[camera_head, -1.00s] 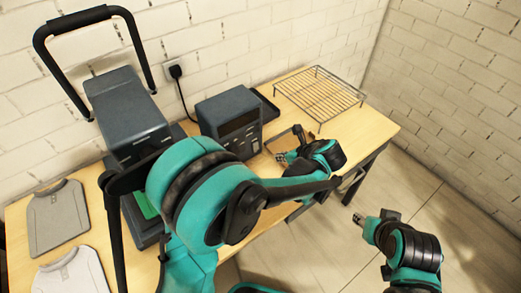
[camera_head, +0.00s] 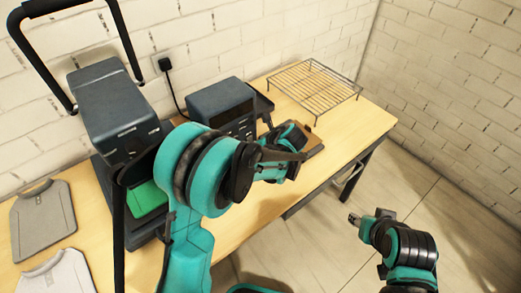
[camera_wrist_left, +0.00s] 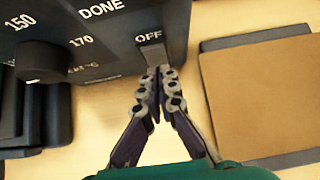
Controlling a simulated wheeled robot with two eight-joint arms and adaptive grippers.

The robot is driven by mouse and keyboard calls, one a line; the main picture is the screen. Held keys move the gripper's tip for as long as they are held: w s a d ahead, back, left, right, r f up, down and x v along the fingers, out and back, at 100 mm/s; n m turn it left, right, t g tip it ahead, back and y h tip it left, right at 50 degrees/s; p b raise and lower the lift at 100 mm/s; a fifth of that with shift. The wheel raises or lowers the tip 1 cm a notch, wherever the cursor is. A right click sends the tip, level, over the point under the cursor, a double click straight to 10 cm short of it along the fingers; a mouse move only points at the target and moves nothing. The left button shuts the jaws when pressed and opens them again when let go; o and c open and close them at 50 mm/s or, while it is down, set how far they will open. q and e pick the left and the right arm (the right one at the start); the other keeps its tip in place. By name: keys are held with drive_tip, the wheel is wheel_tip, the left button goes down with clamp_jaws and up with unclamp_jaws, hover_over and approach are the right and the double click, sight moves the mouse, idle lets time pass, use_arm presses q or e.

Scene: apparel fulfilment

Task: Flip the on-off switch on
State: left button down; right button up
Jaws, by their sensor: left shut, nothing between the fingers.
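The dark grey control box (camera_head: 207,101) stands on the wooden table by the wall. In the left wrist view its front panel (camera_wrist_left: 110,47) shows a black knob (camera_wrist_left: 42,61), the words DONE and OFF, and a grey switch (camera_wrist_left: 155,50) just under OFF. My left gripper (camera_wrist_left: 159,72) is shut and empty, its tips right at the lower part of the switch. The tips cover part of the switch, and I cannot tell whether they touch it. In the head view my left arm hides these fingers. My right gripper (camera_head: 354,219) is away from the table, too small to read.
A heat press (camera_head: 115,105) with a tall black handle and a green pad (camera_head: 146,199) stands left of the box. Grey shirt-shaped pieces (camera_head: 43,222) lie at far left. A wire rack (camera_head: 313,88) stands at the right. A brown board (camera_wrist_left: 262,98) lies beside the gripper.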

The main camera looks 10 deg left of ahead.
idle(0.3)
use_arm(q)
drive_tip(key=shift+w+a+f, duration=0.15)
drive_tip(key=shift+w+a, duration=0.05)
drive_tip(key=shift+a, duration=0.05)
drive_tip(key=shift+r+p, duration=0.5)
drive_tip(key=shift+r, duration=0.45)
